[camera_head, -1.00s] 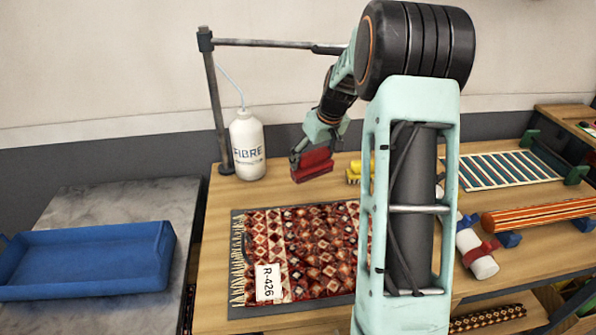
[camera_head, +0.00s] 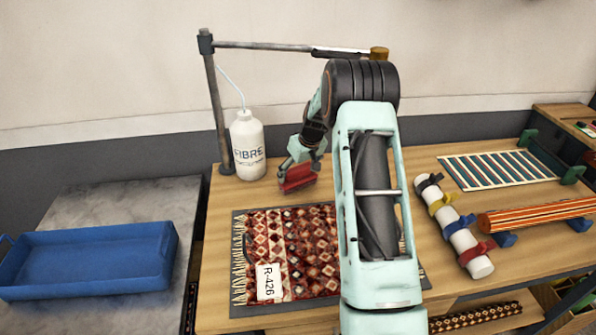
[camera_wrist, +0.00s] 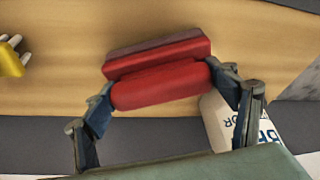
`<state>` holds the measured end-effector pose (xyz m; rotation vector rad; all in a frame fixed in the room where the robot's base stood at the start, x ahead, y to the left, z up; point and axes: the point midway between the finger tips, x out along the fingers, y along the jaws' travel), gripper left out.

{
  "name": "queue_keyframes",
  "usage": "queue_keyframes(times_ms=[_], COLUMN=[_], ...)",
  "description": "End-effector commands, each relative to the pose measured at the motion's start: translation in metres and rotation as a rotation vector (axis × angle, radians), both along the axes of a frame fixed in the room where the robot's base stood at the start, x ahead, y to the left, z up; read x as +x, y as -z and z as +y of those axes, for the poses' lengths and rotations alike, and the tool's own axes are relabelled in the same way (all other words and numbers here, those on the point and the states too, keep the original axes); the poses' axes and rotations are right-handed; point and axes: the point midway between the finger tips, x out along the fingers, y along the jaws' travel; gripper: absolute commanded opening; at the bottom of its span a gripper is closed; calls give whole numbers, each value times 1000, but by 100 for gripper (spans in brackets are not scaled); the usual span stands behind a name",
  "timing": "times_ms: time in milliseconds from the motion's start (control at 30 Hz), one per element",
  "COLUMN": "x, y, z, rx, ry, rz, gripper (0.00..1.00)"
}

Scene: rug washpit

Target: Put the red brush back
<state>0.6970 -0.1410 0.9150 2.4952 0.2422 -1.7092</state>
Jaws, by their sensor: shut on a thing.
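The red brush (camera_head: 298,178) is held in my gripper (camera_head: 296,166) over the back of the wooden table, just right of the white bottle in the head view. In the wrist view the brush (camera_wrist: 160,76) lies crosswise between the two fingers of my gripper (camera_wrist: 165,92), which are shut on its two ends. Its darker side faces away from the gripper. I cannot tell whether the brush touches the tabletop. A yellow object (camera_wrist: 11,58), only partly in frame, lies on the wood at the left of the wrist view.
A white bottle (camera_head: 247,146) stands by a metal post (camera_head: 216,105). A patterned rug (camera_head: 290,250) tagged R-426 lies in front. Right are a strapped white roll (camera_head: 462,240), an orange striped roll (camera_head: 535,215) and a striped frame (camera_head: 498,169). A blue tray (camera_head: 90,262) sits left.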

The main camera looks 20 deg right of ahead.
Motion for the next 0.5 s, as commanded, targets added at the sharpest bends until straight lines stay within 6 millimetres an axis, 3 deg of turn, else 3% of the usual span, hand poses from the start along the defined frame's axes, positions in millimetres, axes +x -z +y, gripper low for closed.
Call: queue_keyframes(times_ms=[333, 367, 500], x=[1, 0, 0], y=[4, 3, 2], z=[0, 0, 0], rx=[0, -1, -1], ry=[0, 0, 0], rz=[-3, -2, -2], gripper=[56, 81, 96])
